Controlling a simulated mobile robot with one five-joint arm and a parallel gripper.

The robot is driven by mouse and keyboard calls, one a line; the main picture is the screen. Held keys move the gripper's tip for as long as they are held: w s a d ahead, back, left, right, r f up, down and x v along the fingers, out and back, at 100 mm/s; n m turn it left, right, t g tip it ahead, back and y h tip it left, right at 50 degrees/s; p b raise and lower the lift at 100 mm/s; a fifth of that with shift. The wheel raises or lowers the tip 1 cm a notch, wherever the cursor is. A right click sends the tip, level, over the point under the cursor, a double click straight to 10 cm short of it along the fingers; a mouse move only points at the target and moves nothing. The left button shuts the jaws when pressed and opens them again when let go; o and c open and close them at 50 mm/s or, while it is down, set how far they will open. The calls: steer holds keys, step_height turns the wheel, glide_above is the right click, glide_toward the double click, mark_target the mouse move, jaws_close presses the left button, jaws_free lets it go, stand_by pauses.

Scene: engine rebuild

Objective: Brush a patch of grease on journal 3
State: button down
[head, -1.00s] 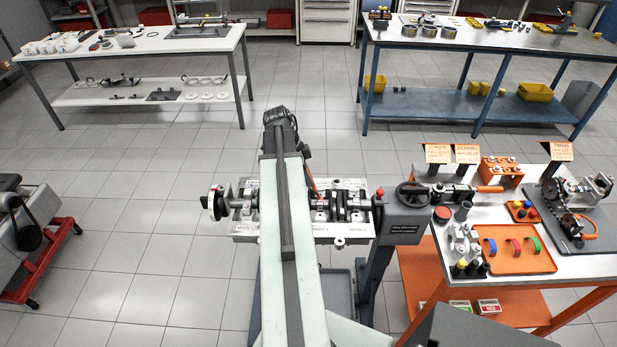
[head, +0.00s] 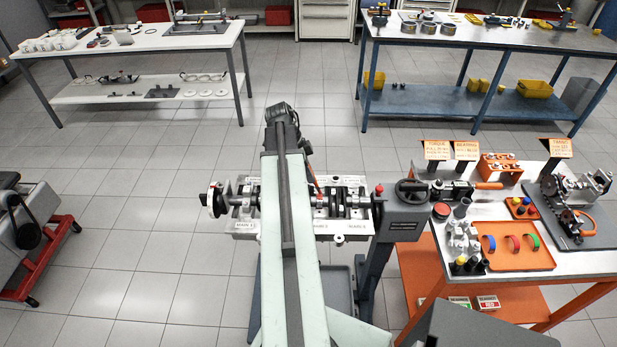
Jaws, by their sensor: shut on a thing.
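The crankshaft (head: 352,201) lies across the pale engine block (head: 330,228) on a stand, with its journals in a row from left to right. My arm crosses in front of its middle-left part and hides some journals. My gripper (head: 306,151) is mostly hidden behind the end of my arm; only a dark part shows at its right side. A thin red stick, apparently the brush (head: 313,179), slants down from there to the crankshaft near the middle. I cannot tell whether its tip touches a journal. The labels on the block's front are too small to read surely.
A grey stand head with a handwheel (head: 411,190) is right of the block. An orange-framed cart (head: 513,285) with tools, an orange tray (head: 513,257) and small bottles stands further right. A white table (head: 150,45) and a blue bench (head: 480,40) are behind.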

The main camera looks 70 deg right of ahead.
steer(key=shift+a, duration=0.1)
step_height(320, 180, up, 6)
steer(key=p, duration=0.6)
step_height(320, 180, up, 3)
steer(key=p, duration=0.3)
steer(key=shift+r, duration=0.15)
steer(key=shift+f, duration=0.2)
